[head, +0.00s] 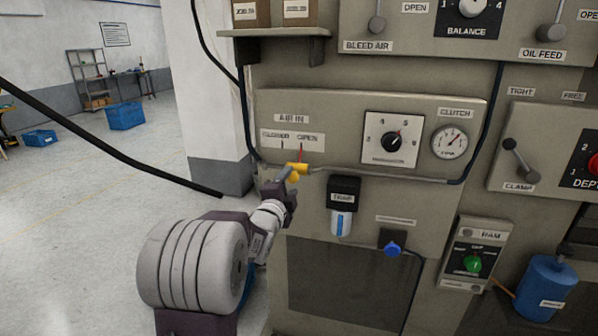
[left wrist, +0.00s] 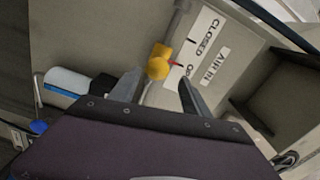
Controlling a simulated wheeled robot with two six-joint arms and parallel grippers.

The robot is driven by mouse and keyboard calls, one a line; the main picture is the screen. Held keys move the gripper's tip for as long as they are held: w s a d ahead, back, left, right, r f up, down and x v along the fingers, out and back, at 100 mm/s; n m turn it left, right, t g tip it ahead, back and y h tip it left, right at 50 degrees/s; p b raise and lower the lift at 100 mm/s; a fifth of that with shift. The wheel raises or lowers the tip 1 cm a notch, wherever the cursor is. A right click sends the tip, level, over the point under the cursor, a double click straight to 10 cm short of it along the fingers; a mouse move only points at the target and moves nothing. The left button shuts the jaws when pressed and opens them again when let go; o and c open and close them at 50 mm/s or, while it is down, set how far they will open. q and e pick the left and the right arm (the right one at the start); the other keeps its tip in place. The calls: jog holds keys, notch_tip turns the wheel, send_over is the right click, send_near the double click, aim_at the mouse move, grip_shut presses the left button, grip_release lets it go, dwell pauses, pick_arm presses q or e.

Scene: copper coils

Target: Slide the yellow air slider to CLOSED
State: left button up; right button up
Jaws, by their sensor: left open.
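The yellow air slider (head: 298,169) sits on a grey pipe under the AIR IN plate (head: 292,139), which reads CLOSED on the left and OPEN on the right. A red pointer on the slider is at the OPEN side. The slider also shows in the left wrist view (left wrist: 159,62), just beyond the fingertips. My left gripper (head: 284,184) is at the slider's lower left in the head view. In the left wrist view my left gripper (left wrist: 160,82) has its fingers apart and nothing clamped between them. Whether a finger touches the slider I cannot tell. My right gripper is not in view.
A filter with a black top and clear bowl (head: 341,207) hangs right of the slider. A regulator dial (head: 394,139) and a clutch gauge (head: 449,141) are on the panel. A shelf with boxes (head: 275,31) juts out above. Open floor lies to the left.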

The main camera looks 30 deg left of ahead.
aim_at(297, 169)
pick_arm(q)
jog(key=shift+w, duration=0.25)
jog(key=x, duration=0.2)
jog(key=p+x, duration=0.1)
jog(key=x, duration=0.1)
jog(key=a+x, duration=0.1)
jog(key=x, duration=0.1)
jog(key=shift+s+f+p, duration=0.15)
jog(key=shift+f+p, duration=0.2)
jog(key=shift+f, duration=0.05)
jog(key=w+p, duration=0.1)
jog(key=w, duration=0.2)
jog(key=shift+r, duration=0.15)
jog(key=shift+w+a, duration=0.25)
grip_shut()
